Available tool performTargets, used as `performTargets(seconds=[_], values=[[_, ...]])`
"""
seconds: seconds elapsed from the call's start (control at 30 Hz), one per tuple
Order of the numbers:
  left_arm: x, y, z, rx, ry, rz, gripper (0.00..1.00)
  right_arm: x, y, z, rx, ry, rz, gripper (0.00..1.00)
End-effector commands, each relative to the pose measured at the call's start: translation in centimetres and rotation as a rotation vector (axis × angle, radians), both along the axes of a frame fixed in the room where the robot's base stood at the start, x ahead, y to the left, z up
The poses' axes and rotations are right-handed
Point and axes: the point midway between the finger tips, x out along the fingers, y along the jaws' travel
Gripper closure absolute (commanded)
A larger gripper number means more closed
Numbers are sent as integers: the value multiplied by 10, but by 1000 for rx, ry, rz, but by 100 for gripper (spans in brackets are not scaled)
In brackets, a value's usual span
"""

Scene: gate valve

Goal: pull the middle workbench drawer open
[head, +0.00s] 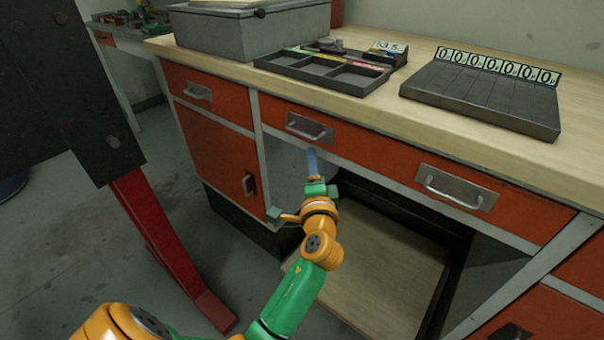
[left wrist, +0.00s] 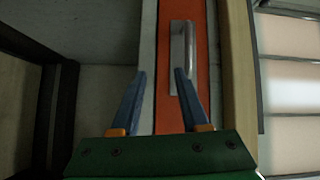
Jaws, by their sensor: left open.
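The middle workbench drawer (head: 375,158) is a wide orange front with two metal handles and looks shut. Its left handle (head: 309,130) is just above and beyond my left gripper (head: 312,165) in the head view; its right handle (head: 456,187) is clear. In the left wrist view my left gripper (left wrist: 160,73) is open and empty, its blue fingers pointing at the orange drawer front (left wrist: 205,65). The left handle (left wrist: 188,50) appears ahead, in line with the right-hand finger, which covers its lower end. I cannot tell whether they touch. My right gripper is out of view.
A grey box (head: 245,35), a divided tray (head: 325,75) and a dark numbered rack (head: 480,95) stand on the wooden benchtop (head: 430,125). Below the drawer is an open bay with a wooden board (head: 385,265). A red leg (head: 170,245) stands at the left.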

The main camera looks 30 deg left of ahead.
Motion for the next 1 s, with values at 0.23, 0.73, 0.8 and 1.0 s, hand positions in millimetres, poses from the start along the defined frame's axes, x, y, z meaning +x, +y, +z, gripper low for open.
performTargets(seconds=[0.23, 0.73, 0.8, 1.0], values=[[-6, 19, 36, 94, -88, 89, 55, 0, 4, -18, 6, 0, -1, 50], [42, 59, 43, 89, -84, 84, 55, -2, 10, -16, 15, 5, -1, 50], [42, 59, 43, 88, -84, 84, 55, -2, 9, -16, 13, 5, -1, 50], [42, 59, 43, 88, -84, 84, 98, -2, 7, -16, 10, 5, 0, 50]])
